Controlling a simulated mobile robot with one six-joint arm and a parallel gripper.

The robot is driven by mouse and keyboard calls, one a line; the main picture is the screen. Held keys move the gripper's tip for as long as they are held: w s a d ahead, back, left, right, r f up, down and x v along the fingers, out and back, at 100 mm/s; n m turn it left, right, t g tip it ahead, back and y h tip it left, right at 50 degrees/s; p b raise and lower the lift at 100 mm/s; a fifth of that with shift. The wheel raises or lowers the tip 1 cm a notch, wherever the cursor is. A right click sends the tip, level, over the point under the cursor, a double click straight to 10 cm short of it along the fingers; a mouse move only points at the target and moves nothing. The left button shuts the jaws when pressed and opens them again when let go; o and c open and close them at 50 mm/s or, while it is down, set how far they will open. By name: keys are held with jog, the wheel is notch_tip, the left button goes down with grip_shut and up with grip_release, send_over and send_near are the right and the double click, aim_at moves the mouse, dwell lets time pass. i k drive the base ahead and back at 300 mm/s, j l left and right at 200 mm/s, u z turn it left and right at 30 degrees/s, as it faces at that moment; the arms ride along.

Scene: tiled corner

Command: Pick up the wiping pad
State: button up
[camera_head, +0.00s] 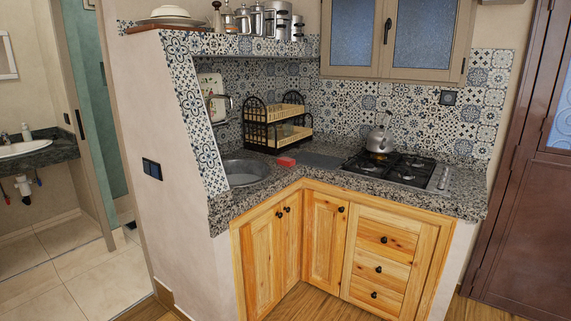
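A small red block, which looks like the wiping pad (286,162), lies on the granite counter (236,208) near the inner corner. It sits just right of the round sink and in front of the dish rack. A dark grey flat board or surface lies close to its right. My gripper is not in view.
A round sink (243,173) lies left of the pad. A two-tier dish rack (276,124) stands behind it. A kettle (379,138) stands on the gas hob (399,170) at the right. A shelf (245,44) and wall cabinet (391,40) hang above. Wooden cupboards (326,226) are below.

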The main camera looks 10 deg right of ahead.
aim_at(284, 162)
jog(key=i+l+u, duration=0.15)
jog(key=i, duration=0.4)
jog(key=i+l+u, duration=0.2)
jog(key=i+l, duration=0.15)
jog(key=i, duration=0.2)
jog(key=i+l+u, duration=0.15)
jog(key=i+l, duration=0.2)
jog(key=i, duration=0.2)
jog(key=i+l+z, duration=0.15)
jog(key=i+l, duration=1.5)
jog(key=i, duration=0.15)
